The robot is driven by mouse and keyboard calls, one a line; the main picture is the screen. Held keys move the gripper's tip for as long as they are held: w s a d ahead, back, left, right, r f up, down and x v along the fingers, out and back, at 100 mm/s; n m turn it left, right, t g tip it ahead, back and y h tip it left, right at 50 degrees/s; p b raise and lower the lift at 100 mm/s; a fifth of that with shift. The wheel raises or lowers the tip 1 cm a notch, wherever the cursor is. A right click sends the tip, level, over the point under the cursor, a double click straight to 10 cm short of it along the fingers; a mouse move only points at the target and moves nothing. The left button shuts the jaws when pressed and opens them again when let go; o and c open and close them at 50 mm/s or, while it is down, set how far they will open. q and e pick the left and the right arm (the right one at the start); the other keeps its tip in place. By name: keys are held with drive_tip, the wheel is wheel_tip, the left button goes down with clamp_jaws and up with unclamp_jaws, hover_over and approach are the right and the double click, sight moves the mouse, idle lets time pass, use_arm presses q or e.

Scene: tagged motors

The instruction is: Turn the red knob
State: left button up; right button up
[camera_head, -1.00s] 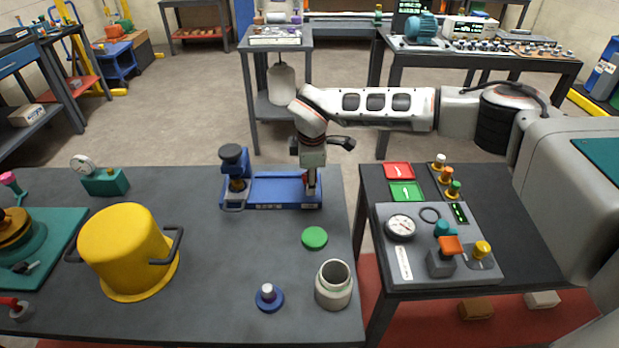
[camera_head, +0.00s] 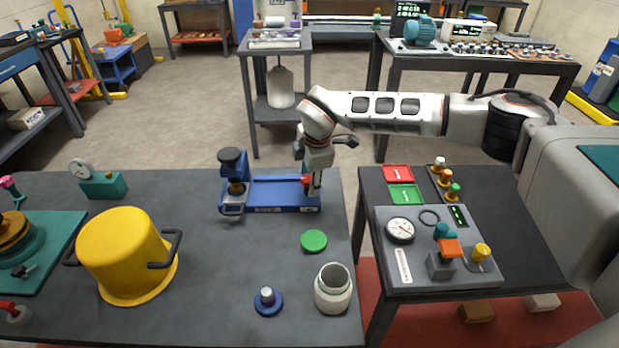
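A blue fixture (camera_head: 270,196) with a long flat base lies near the back right of the left table. A small red knob (camera_head: 306,181) shows at the right end of this base. My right gripper (camera_head: 314,187) reaches down from above at that end, with its fingers right beside the red knob. The knob is partly hidden by the gripper. The finger gap is too small to see, so I cannot tell whether they grip it or only touch it. My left gripper is not in view.
A yellow pot (camera_head: 125,255), a green disc (camera_head: 313,241), a pale jar (camera_head: 333,290) and a blue-based knob (camera_head: 267,300) stand on the same table. A control panel (camera_head: 420,278) lies on the right table. A gap separates the two tables.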

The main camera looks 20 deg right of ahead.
sight(309, 180)
idle(0.3)
drive_tip(key=shift+r+p, duration=1.35)
drive_tip(key=shift+r, duration=1.4)
drive_tip(key=shift+r+p, duration=0.45)
drive_tip(key=shift+r, duration=0.85)
